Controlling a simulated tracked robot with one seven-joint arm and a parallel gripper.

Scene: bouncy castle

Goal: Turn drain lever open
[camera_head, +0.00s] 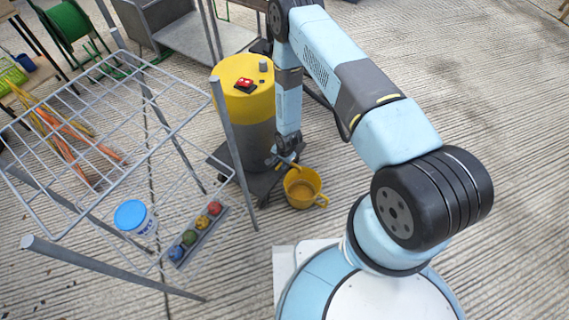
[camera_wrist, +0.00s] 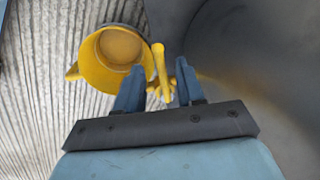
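A drum with a yellow top (camera_head: 243,92) and grey body stands on a dark wheeled base; its curved grey wall (camera_wrist: 255,45) fills the right of the wrist view. My gripper (camera_head: 285,158) is low beside the drum, pointing down. In the wrist view my gripper (camera_wrist: 158,88) has its two fingers apart. A yellow drain fitting with a lever (camera_wrist: 159,68) shows between and just beyond the fingertips. I cannot tell whether the fingers touch it. In the head view my gripper mostly hides the fitting. A yellow bucket (camera_head: 302,187) stands on the ground beside it, also in the wrist view (camera_wrist: 112,58).
A metal wire rack (camera_head: 110,140) stands to the left, with a blue-lidded tub (camera_head: 134,217) and a tray of coloured balls (camera_head: 197,237) on its lower shelf. A grey cart (camera_head: 195,30) is behind. Open concrete ground lies to the right.

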